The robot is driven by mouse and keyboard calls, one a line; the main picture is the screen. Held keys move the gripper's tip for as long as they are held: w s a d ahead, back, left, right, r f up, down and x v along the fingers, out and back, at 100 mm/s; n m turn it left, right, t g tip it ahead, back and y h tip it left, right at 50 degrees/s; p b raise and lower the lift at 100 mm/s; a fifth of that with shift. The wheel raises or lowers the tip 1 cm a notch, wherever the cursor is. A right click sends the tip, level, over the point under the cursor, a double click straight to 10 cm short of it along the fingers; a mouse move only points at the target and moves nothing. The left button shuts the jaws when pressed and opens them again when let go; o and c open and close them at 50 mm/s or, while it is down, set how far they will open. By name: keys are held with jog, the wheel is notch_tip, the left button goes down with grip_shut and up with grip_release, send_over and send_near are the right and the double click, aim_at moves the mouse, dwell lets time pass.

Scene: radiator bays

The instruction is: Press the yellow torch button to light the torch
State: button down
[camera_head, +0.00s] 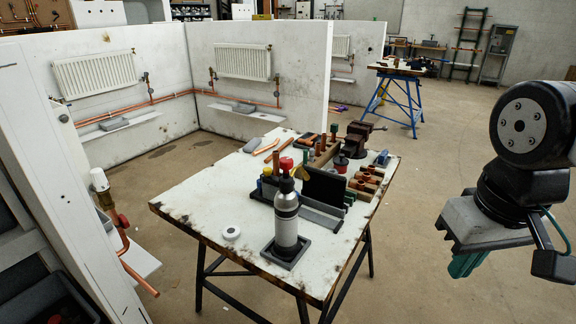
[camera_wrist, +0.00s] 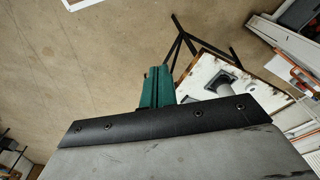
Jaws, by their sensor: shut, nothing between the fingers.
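The torch (camera_head: 286,216) is a silver cylinder with a black neck and a red part on top. It stands upright in a dark square base (camera_head: 285,254) at the near edge of the white workbench (camera_head: 190,205). No yellow button can be made out clearly on it. My gripper (camera_head: 466,264) hangs at the right, well apart from the bench and torch, its green fingers shut and empty. The fingers also show in the wrist view (camera_wrist: 157,88), with the bench beyond them to the right.
A vise (camera_head: 360,135), copper fittings (camera_head: 366,180), a black upright panel (camera_head: 323,186) and small tools crowd the bench's far and right side. A white round disc (camera_head: 231,233) lies left of the torch. Floor between bench and gripper is clear. White partitions with radiators (camera_head: 243,62) stand behind.

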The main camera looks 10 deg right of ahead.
notch_tip(320, 180, up, 8)
jog(key=m+t+y, duration=0.3)
jog(key=t+y, duration=0.1)
jog(key=t, duration=0.3)
send_over(267, 172)
jog(key=shift+d+r, duration=0.2)
jog(key=shift+d, duration=0.05)
jog(key=shift+f, duration=0.15)
jog(key=shift+f, duration=4.3)
jog(key=shift+f, duration=0.1)
jog(key=shift+f, duration=0.3)
